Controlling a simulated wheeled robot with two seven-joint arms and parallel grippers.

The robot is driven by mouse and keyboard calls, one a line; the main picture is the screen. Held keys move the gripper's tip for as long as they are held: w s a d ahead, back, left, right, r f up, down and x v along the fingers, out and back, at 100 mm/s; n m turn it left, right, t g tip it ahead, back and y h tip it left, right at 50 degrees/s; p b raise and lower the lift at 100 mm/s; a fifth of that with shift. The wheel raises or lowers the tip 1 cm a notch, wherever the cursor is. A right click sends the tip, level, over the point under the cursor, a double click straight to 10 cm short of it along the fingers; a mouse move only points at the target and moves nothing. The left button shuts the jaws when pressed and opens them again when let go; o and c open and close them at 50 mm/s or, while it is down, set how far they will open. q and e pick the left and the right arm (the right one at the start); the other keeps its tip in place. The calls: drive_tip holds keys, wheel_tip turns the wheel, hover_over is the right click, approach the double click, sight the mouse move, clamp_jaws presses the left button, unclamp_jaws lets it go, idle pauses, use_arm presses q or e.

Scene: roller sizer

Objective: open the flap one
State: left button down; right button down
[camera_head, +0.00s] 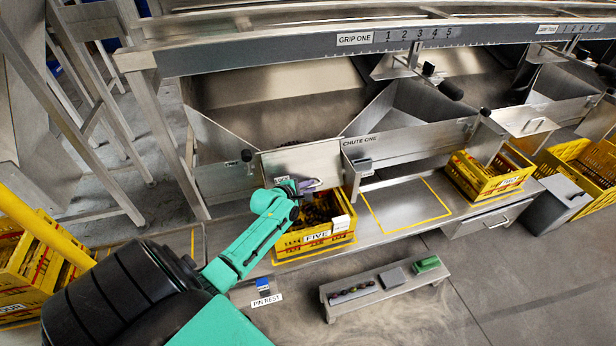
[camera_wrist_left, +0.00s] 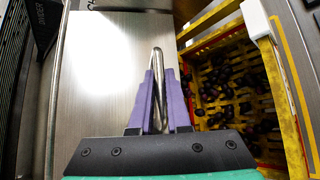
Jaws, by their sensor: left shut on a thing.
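A flat metal flap (camera_head: 300,163) stands at the mouth of the left-hand chute, above a yellow crate. In the left wrist view its bright plate (camera_wrist_left: 108,65) fills the middle left, and a bent wire handle (camera_wrist_left: 157,56) stands out from it. My left gripper (camera_head: 312,184) is at the lower part of the flap. In the left wrist view its purple fingers (camera_wrist_left: 160,98) are shut around the handle. How far the flap stands open is hard to tell. My right gripper is not in view.
A yellow crate marked FIVE (camera_head: 318,234), holding dark round pieces, sits just below the flap. Chute one (camera_head: 410,142) is to the right. Another yellow crate (camera_head: 487,178) stands further right. A low bench (camera_head: 388,288) with small items stands in front. An outlined deck area (camera_head: 405,206) is empty.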

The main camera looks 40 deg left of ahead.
use_arm(q)
drive_tip(key=s+d+r+n+g+h+p, duration=0.1)
drive_tip(key=r+g+h+p, duration=0.1)
drive_tip(key=r+p, duration=0.3)
drive_tip(key=s+d+r+n+g+h+p, duration=0.1)
drive_tip(key=r+p, duration=0.4)
drive_tip(key=p, duration=0.8)
drive_tip(key=shift+d+r+n+g+h, duration=0.2)
drive_tip(key=shift+d+n+g+h, duration=0.5)
drive_tip(key=shift+n+h, duration=0.1)
drive_tip(key=shift+s, duration=0.1)
drive_tip(key=shift+a, duration=0.1)
drive_tip(key=c, duration=0.9)
unclamp_jaws()
